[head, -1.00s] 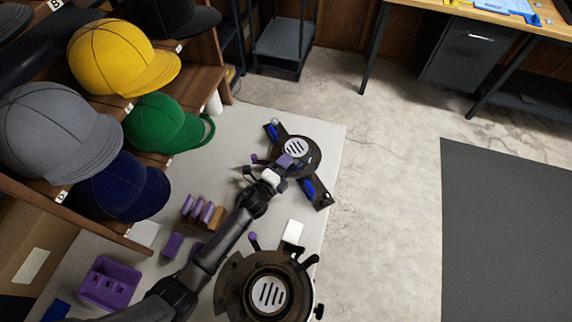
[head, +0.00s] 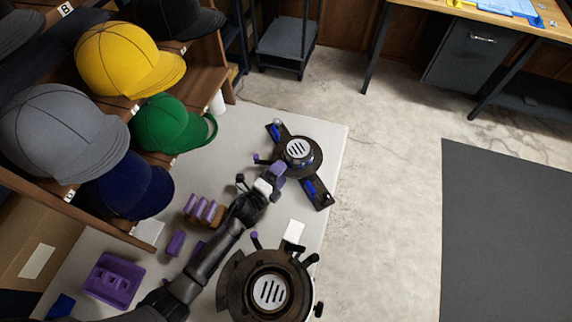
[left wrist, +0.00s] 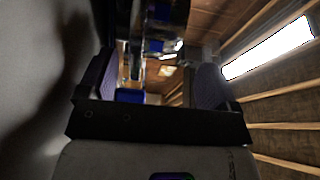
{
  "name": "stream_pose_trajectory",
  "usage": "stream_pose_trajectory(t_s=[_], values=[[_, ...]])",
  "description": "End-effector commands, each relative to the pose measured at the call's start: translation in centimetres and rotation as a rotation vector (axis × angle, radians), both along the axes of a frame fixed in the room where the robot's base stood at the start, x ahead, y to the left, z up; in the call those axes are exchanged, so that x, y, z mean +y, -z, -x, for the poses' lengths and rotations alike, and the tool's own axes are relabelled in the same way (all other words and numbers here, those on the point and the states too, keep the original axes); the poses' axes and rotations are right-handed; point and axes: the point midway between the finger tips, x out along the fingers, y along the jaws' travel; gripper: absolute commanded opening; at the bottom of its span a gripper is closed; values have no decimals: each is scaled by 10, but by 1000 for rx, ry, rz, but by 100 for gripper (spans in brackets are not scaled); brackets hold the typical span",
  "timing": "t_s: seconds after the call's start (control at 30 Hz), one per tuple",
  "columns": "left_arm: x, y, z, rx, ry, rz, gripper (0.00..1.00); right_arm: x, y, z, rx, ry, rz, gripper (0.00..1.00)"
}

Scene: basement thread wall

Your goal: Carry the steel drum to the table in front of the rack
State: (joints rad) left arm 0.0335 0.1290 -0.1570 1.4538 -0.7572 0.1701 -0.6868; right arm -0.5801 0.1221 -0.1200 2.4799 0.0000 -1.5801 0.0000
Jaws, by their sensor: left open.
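A round dark fixture with a slotted silver top (head: 298,150) stands on the pale table (head: 325,138), on a dark bar with blue parts. A larger round dark fixture with a slotted silver disc (head: 270,292) is nearer, at the bottom. I cannot tell for sure which one is the steel drum. My left gripper (head: 277,172) is open, just to the lower left of the smaller fixture; contact is unclear. In the left wrist view its two purple-padded fingers (left wrist: 150,85) stand apart, with shiny metal and blue parts beyond. My right gripper is not shown.
A wooden rack with caps, including a yellow cap (head: 125,58) and a green cap (head: 170,122), borders the table at left. A purple holder (head: 113,280) and purple blocks lie on the table. Open concrete floor and a dark mat (head: 505,240) are to the right.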

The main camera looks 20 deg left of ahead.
Motion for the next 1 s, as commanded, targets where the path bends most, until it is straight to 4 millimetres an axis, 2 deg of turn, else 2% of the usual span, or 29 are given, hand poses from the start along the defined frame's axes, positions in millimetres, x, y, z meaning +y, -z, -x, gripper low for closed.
stream_pose_trajectory(t_s=[0.1,0.3,1.0], values=[[4,-1,15,1,0,0,85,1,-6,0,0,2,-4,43],[8,0,29,0,0,-1,85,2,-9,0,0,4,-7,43],[8,-4,30,-1,0,0,85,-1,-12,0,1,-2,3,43]])
